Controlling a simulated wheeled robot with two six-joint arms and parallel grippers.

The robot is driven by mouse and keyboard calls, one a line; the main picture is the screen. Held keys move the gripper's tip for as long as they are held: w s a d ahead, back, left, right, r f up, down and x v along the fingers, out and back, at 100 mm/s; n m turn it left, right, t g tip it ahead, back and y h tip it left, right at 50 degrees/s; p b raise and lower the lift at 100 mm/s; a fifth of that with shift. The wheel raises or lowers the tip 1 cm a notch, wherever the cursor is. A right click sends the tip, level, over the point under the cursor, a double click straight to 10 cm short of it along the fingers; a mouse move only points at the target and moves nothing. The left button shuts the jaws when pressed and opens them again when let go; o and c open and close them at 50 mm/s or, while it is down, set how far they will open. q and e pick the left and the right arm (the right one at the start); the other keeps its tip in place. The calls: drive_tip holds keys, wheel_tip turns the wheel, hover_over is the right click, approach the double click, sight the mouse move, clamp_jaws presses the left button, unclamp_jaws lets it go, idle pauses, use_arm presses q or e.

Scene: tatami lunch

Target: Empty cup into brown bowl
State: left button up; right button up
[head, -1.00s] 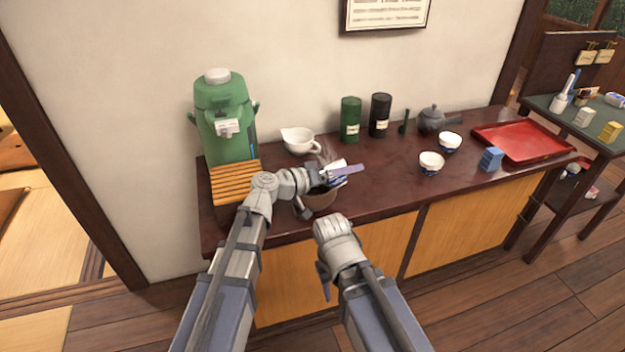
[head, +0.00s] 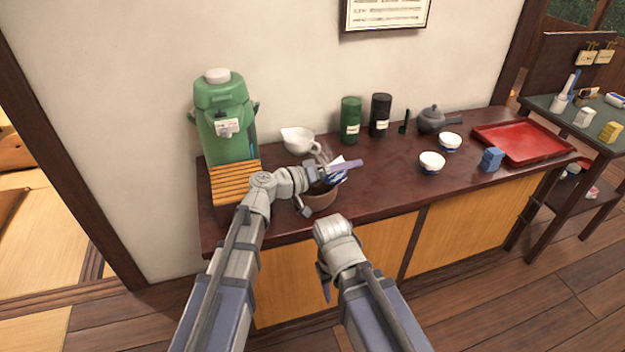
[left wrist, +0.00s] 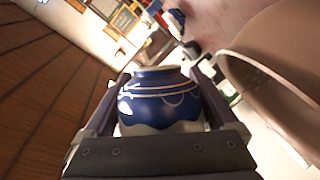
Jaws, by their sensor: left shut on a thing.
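My left gripper (head: 340,171) is shut on a blue-and-white cup (head: 338,178). It holds the cup tilted over the brown bowl (head: 321,201), which stands near the counter's front edge. In the left wrist view the cup (left wrist: 160,98) sits between both fingers, and the brown bowl (left wrist: 285,60) shows close by at the right. The cup's inside and most of the bowl's inside are hidden. Faint steam rises behind the cup. My right gripper (head: 325,285) hangs in front of the counter, mostly hidden by its wrist.
A slatted wooden stand (head: 232,182) and a green air pot (head: 222,110) are at the left. A white spouted bowl (head: 298,141), green (head: 351,121) and black canisters (head: 380,117) stand behind. Two cups (head: 431,163), a blue block (head: 491,160) and red tray (head: 520,143) are right.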

use_arm(q)
drive_tip(key=shift+r+n+h, duration=0.25)
drive_tip(key=shift+n+h, duration=0.05)
drive_tip(key=shift+n, duration=0.2)
drive_tip(key=shift+a+r+n, duration=0.1)
drive_tip(key=shift+r+n, duration=0.05)
drive_tip(key=shift+n, duration=0.15)
drive_tip(key=shift+w+r+n+b, duration=0.15)
drive_tip(key=shift+n+b, duration=0.2)
drive_tip(key=shift+n, duration=0.05)
drive_tip(key=shift+w+a+r+n+h, duration=0.1)
drive_tip(key=shift+a+r+n+h, duration=0.15)
drive_tip(key=shift+n+h, duration=0.35)
drive_tip(key=shift+w+b, duration=0.15)
drive_tip(key=shift+b, duration=0.35)
drive_tip(key=shift+w+a+f+n+t+b, duration=0.4)
drive_tip(key=shift+w+a+f+n+b, duration=0.3)
drive_tip(key=shift+n+b, duration=0.35)
drive_tip(key=shift+a+r+n+h, duration=0.15)
drive_tip(key=shift+r+n+h, duration=0.15)
drive_tip(key=shift+r+n, duration=0.2)
